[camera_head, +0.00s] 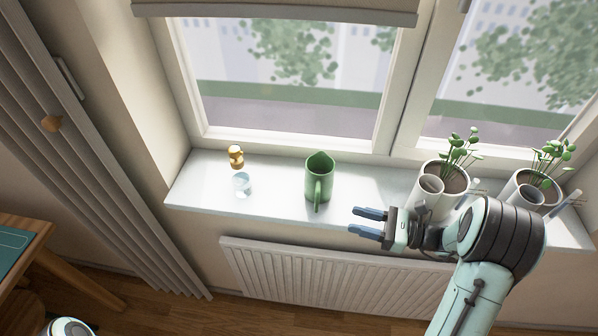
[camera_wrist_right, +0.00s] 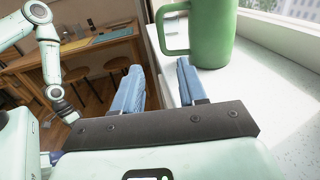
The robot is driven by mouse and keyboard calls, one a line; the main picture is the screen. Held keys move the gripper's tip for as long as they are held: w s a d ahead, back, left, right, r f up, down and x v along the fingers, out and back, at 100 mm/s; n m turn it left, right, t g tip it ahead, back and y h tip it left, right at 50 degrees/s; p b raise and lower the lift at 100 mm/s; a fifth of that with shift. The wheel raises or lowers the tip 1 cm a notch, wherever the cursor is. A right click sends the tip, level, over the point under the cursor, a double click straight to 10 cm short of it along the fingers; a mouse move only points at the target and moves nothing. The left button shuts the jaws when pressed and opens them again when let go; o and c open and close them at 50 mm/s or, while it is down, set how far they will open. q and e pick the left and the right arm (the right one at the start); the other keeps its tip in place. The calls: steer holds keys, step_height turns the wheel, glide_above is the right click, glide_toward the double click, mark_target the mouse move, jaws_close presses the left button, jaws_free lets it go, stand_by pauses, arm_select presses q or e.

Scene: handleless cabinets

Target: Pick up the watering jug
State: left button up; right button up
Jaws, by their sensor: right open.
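The green watering jug (camera_head: 319,178) stands upright on the windowsill, with its handle toward the room. In the right wrist view, the jug (camera_wrist_right: 213,32) is ahead of the fingers, with its handle on the left. My right gripper (camera_head: 368,223) is open and empty, to the right of the jug and near the sill's front edge. Its two blue fingers (camera_wrist_right: 158,88) are spread and apart from the jug. In the right wrist view my left arm shows at the far left; whether its gripper is open or shut does not show.
A small gold object (camera_head: 236,157) and a clear glass (camera_head: 242,184) stand left of the jug on the white windowsill (camera_head: 280,190). Potted plants (camera_head: 445,178) stand at the right, close to my right arm. A radiator (camera_head: 320,285) is below the sill. A grey curtain (camera_head: 90,150) hangs at the left.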

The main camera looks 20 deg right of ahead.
mark_target(318, 188)
steer(key=p+x, duration=0.1)
steer(key=x, duration=0.7)
steer(key=shift+w+f, duration=0.1)
steer(key=shift+w, duration=0.2)
steer(key=p+x, duration=0.1)
steer(key=x, duration=0.3)
steer(key=shift+a, duration=0.1)
steer(key=shift+w+a, duration=0.3)
steer(key=shift+w, duration=0.1)
arm_select(q)
steer(key=shift+w+r, duration=0.45)
steer(key=shift+r, duration=0.2)
steer(key=shift+w+r, duration=0.45)
steer(key=shift+r, duration=0.15)
steer(key=shift+d, duration=0.1)
arm_select(e)
jaws_close()
